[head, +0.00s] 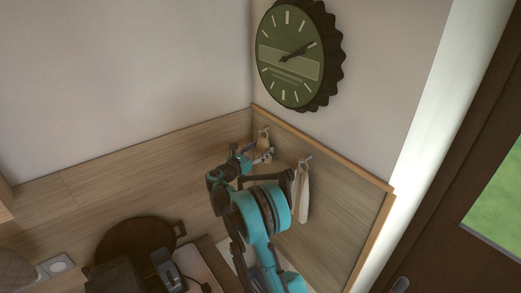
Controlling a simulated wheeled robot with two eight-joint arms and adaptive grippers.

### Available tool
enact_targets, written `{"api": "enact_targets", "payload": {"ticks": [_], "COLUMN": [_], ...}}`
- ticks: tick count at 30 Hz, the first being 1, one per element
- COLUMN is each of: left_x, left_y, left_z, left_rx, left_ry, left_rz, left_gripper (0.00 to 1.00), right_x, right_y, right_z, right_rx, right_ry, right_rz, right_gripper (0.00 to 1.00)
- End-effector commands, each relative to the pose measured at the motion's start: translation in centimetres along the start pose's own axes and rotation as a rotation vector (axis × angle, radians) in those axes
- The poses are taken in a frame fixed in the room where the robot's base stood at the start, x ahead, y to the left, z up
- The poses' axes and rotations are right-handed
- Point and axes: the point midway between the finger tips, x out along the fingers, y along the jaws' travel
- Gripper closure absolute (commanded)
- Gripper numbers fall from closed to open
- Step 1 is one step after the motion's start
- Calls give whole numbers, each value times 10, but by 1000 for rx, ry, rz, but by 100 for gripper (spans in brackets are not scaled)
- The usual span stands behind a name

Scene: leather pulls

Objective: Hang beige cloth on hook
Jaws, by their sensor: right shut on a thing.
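A small beige cloth (262,142) shows at the wood panel near the wall corner, just under a hook (264,130). My right gripper (255,157) is at this cloth and shut on it. A patterned blue-and-white patch shows beside the fingers; I cannot tell what it belongs to. The gripper and wrist hide the lower part of the cloth, and I cannot tell whether it touches the hook. My left gripper is not in view.
A pale cloth (303,194) hangs from another hook (306,160) on the right panel, close to my right arm. A green round clock (291,62) is on the wall above. A dark round board (135,240) stands at the lower left.

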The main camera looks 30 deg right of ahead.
Motion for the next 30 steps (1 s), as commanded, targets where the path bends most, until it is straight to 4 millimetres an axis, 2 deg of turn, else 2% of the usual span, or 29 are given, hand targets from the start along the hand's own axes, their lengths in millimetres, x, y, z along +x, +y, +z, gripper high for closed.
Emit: {"api": "enact_targets", "payload": {"ticks": [1, 2, 4, 5, 14, 17, 20, 30], "left_x": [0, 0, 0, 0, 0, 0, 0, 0], "left_y": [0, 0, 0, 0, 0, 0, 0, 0], "left_z": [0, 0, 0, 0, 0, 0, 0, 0], "left_rx": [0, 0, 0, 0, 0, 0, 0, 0], "left_ry": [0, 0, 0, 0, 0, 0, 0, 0], "left_rz": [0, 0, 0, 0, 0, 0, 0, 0], "left_gripper": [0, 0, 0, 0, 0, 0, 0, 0], "right_x": [0, 0, 0, 0, -1, -7, -21, -94], "right_y": [0, 0, 0, 0, 0, 1, 1, 1], "right_z": [0, 0, 0, 0, 0, 0, 0, 0], "right_rx": [0, 0, 0, 0, 0, 0, 0, 0], "right_ry": [0, 0, 0, 0, 0, 0, 0, 0], "right_rz": [0, 0, 0, 0, 0, 2, 2, 4], "right_gripper": [63, 36, 18, 15, 15, 15, 15, 15]}}
